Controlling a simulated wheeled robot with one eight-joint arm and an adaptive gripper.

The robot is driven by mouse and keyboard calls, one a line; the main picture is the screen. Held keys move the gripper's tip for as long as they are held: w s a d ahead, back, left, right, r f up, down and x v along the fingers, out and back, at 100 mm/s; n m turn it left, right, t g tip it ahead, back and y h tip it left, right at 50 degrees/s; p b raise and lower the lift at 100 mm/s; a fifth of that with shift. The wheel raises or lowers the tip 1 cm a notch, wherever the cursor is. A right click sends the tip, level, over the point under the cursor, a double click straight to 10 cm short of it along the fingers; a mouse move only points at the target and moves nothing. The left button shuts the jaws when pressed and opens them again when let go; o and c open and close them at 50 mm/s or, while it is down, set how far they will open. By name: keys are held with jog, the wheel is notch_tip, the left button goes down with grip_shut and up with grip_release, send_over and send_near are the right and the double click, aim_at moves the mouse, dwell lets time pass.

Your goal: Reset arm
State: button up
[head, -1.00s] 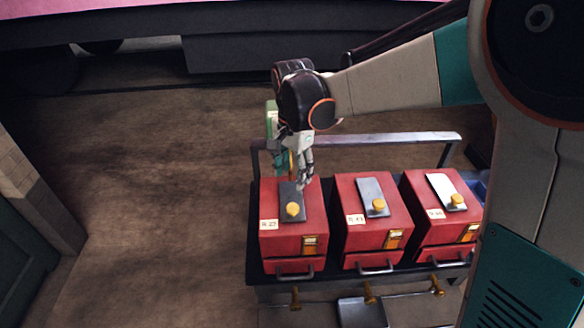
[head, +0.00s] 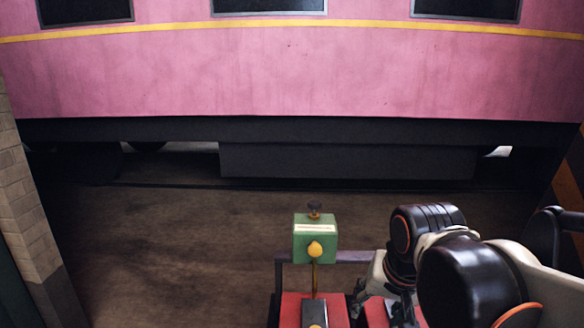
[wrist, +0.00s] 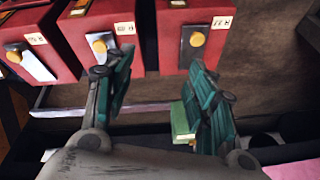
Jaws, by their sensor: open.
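My gripper (wrist: 160,92) is open in the wrist view, with its two teal-padded fingers spread apart and nothing seen between them. In the head view my gripper (head: 393,306) is at the bottom, right of a green box, and partly cut off by the frame edge. The green box (head: 315,240) has a yellow knob and a dark top knob, and stands above a red box on a thin stem. In the wrist view the green box (wrist: 182,122) is partly hidden behind the right finger.
Red boxes (wrist: 190,15) with grey plates and yellow knobs stand in a row along a metal rail (wrist: 150,107). A pink rail carriage (head: 290,75) fills the back. Open brown floor (head: 170,230) lies to the left, by a brick pillar (head: 22,200).

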jog(key=s+d+f+n+t, duration=0.1)
jog(key=s+d+n+t, duration=0.2)
jog(key=s, duration=0.5)
jog(key=shift+d+n, duration=0.3)
jog(key=shift+d, duration=0.15)
dwell(1.5)
